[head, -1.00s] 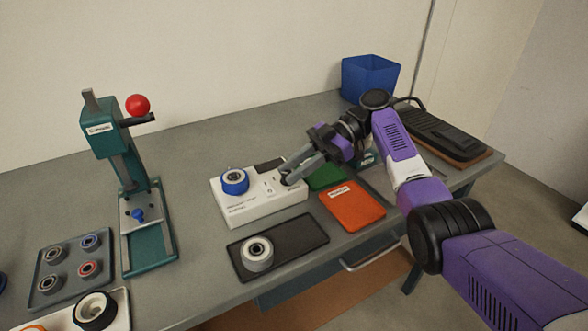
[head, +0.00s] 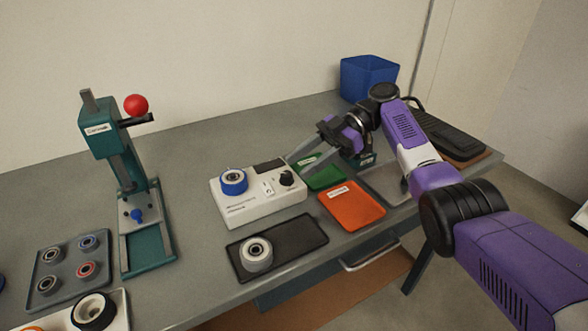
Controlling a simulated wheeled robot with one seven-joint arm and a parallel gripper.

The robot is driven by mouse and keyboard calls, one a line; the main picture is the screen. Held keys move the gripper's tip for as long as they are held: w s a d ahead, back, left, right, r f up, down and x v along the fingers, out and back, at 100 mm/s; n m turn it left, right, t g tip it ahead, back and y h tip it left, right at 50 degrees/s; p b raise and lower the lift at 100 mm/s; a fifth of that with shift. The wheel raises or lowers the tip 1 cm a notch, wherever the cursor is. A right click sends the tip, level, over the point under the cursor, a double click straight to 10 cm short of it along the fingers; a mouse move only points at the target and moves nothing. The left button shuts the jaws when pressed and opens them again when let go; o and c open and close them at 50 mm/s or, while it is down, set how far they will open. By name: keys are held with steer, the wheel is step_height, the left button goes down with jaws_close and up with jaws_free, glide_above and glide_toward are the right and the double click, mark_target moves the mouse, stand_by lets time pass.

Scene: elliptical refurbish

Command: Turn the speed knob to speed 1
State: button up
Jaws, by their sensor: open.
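A white control box (head: 238,209) stands on the bench near the middle of the head view. A black knob (head: 286,178) sits on its right top, with a small light switch (head: 267,188) beside it. The markings around the knob are too small to read. A blue wheel with a bearing (head: 233,180) sits on the box's left top. My gripper (head: 302,158) is open and empty, to the upper right of the knob and apart from it. The fingertips are near the back right of the box.
A green tray (head: 326,177) and an orange tray (head: 352,204) lie right of the box. A dark tray (head: 300,236) with a grey-white wheel (head: 256,254) lies in front. A green press (head: 147,232) stands left. A blue bin (head: 368,79) is at the back.

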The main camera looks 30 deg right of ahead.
steer(key=shift+v, duration=2.2)
steer(key=shift+d, duration=0.1)
